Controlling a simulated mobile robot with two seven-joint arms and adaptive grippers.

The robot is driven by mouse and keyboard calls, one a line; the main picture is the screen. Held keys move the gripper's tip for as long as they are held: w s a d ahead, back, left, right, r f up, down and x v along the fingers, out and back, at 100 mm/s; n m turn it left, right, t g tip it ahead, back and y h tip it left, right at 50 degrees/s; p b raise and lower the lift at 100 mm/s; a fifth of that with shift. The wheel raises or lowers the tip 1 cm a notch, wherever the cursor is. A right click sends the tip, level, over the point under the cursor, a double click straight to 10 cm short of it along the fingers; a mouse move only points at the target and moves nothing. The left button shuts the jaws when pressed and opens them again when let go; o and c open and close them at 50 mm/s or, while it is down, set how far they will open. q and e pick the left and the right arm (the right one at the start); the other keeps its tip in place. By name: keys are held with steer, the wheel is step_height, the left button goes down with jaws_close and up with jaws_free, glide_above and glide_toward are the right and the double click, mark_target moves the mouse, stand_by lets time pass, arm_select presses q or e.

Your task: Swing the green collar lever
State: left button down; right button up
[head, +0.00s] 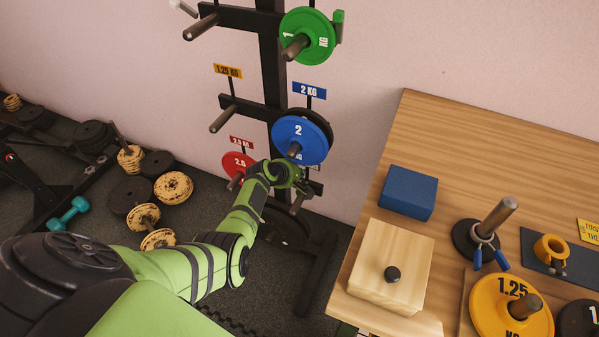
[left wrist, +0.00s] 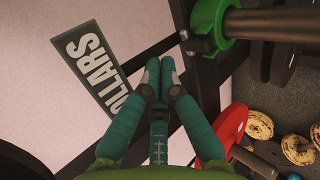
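The green collar (left wrist: 212,25) shows at the top of the left wrist view, around a dark peg. In the head view the left gripper (head: 302,184) is at the low part of the rack, where my green wrist hides the collar. My right gripper is not in view.
A COLLARS sign (left wrist: 90,65) is left of the fingers, and a red plate (left wrist: 222,133) is to their lower right. In the head view a blue 2 kg plate (head: 297,140) hangs just above my wrist. A wooden table (head: 455,140) stands at right.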

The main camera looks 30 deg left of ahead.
arm_select(q)
steer(key=shift+w+r, duration=0.1)
steer(key=shift+r, duration=0.05)
steer(key=shift+r, duration=0.2)
steer(key=v, duration=0.7)
steer(key=shift+s, duration=0.45)
